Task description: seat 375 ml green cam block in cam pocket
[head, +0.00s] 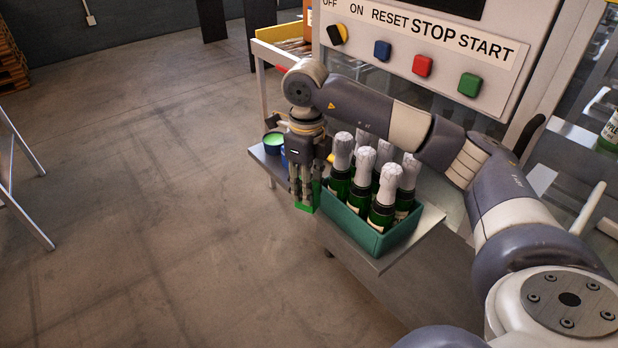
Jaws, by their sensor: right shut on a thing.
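My right gripper (305,200) points down at the front edge of the small metal shelf, just left of the bottle crate. It is shut on a green block (306,208), which shows below and between its fingers. The block is partly hidden by the fingers, and I cannot tell whether it touches the shelf. I cannot make out a cam pocket in this view. My left gripper is not in view.
A green crate (352,236) of foil-topped bottles stands on the shelf (425,228), close right of the gripper. A cup with green contents (273,141) stands at the shelf's left end. Behind is a control panel (430,55) with OFF, ON, RESET, STOP and START labels. Open floor lies left.

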